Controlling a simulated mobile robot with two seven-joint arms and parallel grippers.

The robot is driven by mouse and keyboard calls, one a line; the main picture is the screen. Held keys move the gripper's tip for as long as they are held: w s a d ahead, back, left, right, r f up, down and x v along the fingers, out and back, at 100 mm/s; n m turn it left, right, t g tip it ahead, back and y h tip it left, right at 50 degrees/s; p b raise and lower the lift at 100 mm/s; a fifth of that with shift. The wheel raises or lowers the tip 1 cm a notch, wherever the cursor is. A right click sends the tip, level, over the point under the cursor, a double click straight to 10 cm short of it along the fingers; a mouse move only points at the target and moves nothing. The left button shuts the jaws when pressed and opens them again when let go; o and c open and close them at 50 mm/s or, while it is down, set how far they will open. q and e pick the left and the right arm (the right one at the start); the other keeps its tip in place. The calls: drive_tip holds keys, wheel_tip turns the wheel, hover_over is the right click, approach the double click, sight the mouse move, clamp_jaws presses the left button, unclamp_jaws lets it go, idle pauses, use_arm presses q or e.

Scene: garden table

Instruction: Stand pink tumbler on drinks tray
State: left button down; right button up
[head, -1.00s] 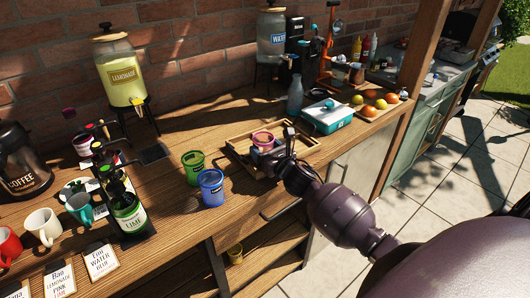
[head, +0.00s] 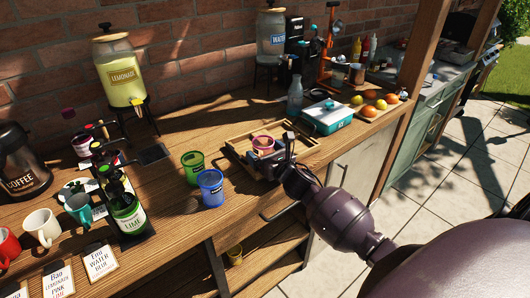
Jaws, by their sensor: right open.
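The pink tumbler (head: 263,143) stands upright, as far as I can see, on the wooden drinks tray (head: 236,152) near the middle of the counter. My right gripper (head: 275,155) is open beside the tumbler, on its near right side. The gripper covers the lower part of the tumbler and part of the tray, so I cannot tell whether the fingers touch it. My left gripper is not in view.
A green tumbler (head: 193,168) and a blue tumbler (head: 211,188) stand left of the tray. A lime bottle (head: 128,213) and mugs (head: 42,227) are at left.

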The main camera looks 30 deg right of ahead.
drive_tip(key=s, duration=1.2)
drive_tip(key=s+a+f+m+g, duration=0.3)
drive_tip(key=s+a+f+m, duration=0.2)
drive_tip(key=m, duration=1.2)
drive_tip(key=s+a+f+m+g, duration=0.3)
drive_tip(key=s+a+f+m, duration=0.2)
drive_tip(key=s+f+m, duration=0.6)
drive_tip(key=s+m, duration=0.1)
drive_tip(key=m, duration=0.6)
drive_tip(key=shift+s+a+f, duration=0.2)
drive_tip(key=shift+s+f, duration=0.05)
drive_tip(key=shift+f, duration=0.1)
